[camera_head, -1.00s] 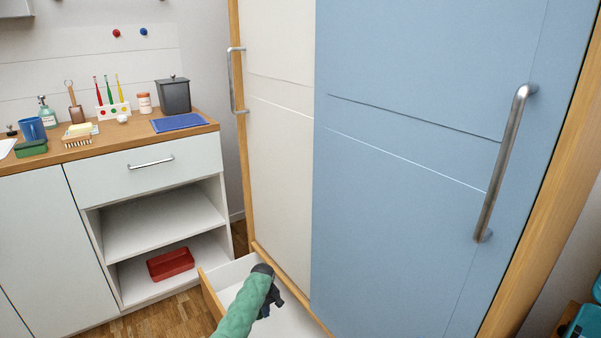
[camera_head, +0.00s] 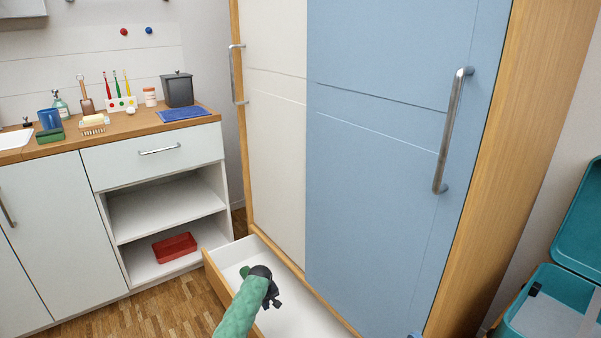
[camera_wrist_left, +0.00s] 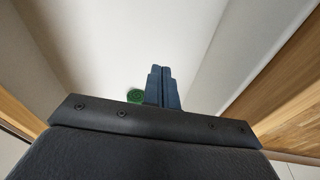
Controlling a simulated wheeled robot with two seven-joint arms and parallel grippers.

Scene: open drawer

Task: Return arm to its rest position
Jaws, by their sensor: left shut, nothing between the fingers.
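The open drawer (camera_head: 212,274) sticks out at the foot of the wardrobe, with a white inside and a wooden front. My left arm, in a green sleeve, reaches up from the bottom edge over the drawer. My left gripper (camera_head: 274,299) is dark, shut and empty, above the drawer. In the left wrist view its blue fingers (camera_wrist_left: 164,74) are together, pointing into the white drawer. A small green round thing (camera_head: 244,271) lies in the drawer beside the gripper; it also shows in the left wrist view (camera_wrist_left: 135,96), left of the fingers.
The wardrobe has a white door (camera_head: 277,150) and a blue door (camera_head: 375,200), both with metal handles. A counter (camera_head: 140,122) with several small items stands at the left, a red tray (camera_head: 174,247) on its lower shelf. An open teal box (camera_head: 545,300) is at the right.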

